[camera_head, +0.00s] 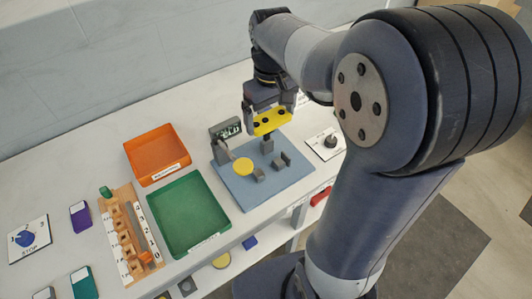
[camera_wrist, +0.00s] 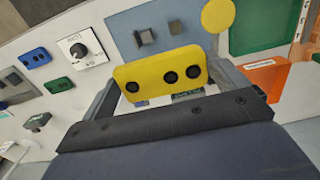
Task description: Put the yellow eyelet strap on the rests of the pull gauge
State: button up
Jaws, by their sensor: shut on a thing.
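The yellow eyelet strap (camera_head: 271,121) is a short bar with dark round eyelets. It also shows in the wrist view (camera_wrist: 160,78), where three eyelets face the camera. My gripper (camera_head: 270,108) is shut on it, with a finger at each end. The strap is held above the pull gauge (camera_head: 240,195), a blue-grey plate with a small display, a yellow disc (camera_head: 243,166) and grey blocks. Two grey rests (camera_head: 259,174) stand on the plate, in front of the strap in the head view. The strap looks clear of them. The wrist view also shows the rests (camera_wrist: 145,37).
An orange tray (camera_head: 152,178) and a green tray (camera_head: 170,255) lie left of the gauge. A wooden rack (camera_head: 115,240) stands further left. A dial panel (camera_head: 318,150) is right of the gauge. A stop button card (camera_head: 15,246) lies at far left.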

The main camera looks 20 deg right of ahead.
aim_at(271, 121)
notch_tip(271, 121, down, 17)
jog(key=shift+s+r+p, duration=0.1)
jog(key=shift+r+p, duration=0.05)
jog(key=shift+p, duration=0.15)
jog(key=shift+f+b, duration=0.3)
jog(key=shift+s+f, duration=0.3)
jog(key=shift+f, duration=0.05)
jog(key=o, duration=0.7)
jog(key=shift+f+b, duration=0.1)
jog(key=shift+b, duration=0.2)
jog(key=shift+r+p, duration=0.35)
jog(key=r, duration=1.3)
jog(key=shift+w, duration=0.3)
